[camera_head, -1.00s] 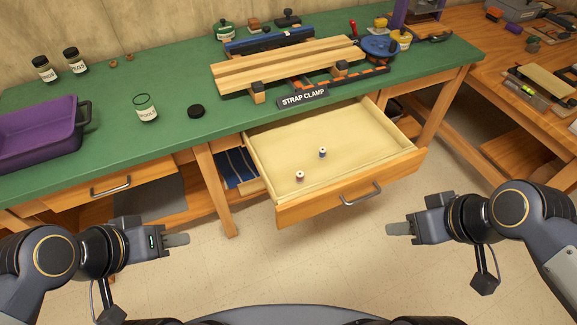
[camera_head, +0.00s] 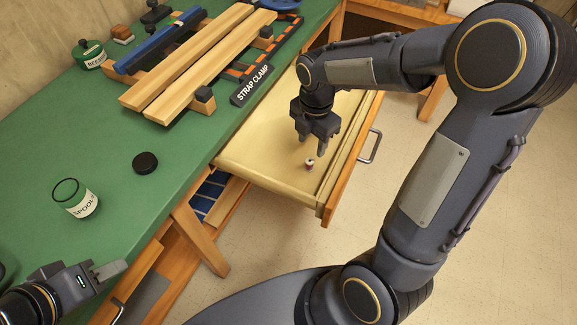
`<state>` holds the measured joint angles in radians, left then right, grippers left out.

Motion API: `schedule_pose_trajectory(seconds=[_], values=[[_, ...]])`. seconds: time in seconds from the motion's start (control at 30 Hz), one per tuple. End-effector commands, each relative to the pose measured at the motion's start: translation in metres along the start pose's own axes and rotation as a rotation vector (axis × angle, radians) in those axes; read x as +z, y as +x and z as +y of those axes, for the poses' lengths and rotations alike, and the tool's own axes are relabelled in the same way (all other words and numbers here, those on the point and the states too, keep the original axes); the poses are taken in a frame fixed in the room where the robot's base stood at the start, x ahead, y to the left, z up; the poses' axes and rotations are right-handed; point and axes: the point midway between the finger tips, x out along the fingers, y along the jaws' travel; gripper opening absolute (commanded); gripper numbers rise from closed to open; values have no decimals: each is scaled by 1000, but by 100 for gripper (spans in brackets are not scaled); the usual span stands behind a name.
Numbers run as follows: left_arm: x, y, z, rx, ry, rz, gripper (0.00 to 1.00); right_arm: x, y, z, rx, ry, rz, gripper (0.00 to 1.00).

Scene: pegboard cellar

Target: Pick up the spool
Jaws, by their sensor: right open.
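A small spool (camera_head: 309,164) with a white top and a reddish-brown body stands upright on the floor of the open drawer (camera_head: 262,160), near its front. My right gripper (camera_head: 314,146) reaches down into the drawer, fingers apart, just behind this spool; I cannot tell whether it touches it. The second spool seen earlier is out of sight, perhaps hidden by my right gripper or arm. My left gripper (camera_head: 112,269) is at the lower left, by the bench edge; its finger gap cannot be made out.
An open glass jar labelled "SPOOLS" (camera_head: 77,199) and a black lid (camera_head: 145,163) are on the green bench top (camera_head: 130,125). The drawer's walls and front panel (camera_head: 350,155) surround the spool.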

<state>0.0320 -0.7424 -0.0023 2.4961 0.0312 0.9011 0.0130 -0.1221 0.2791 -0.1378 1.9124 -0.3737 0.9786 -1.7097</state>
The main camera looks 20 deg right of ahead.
Motion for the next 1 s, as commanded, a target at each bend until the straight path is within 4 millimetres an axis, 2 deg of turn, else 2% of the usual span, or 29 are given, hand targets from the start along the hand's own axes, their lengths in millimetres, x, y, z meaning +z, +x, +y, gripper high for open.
schedule_pose_trajectory(seconds=[0.37,0.6,0.93,1.0], values=[[4,7,-3,0,0,0,36,0,40,-1,-9,-25,-3,47],[7,13,-6,0,0,0,36,-2,75,-4,-8,-23,-3,47],[7,13,-6,0,0,0,36,-2,80,-4,-5,-23,-3,47],[7,13,-6,0,0,0,36,-2,80,-3,-5,-23,-3,37]])
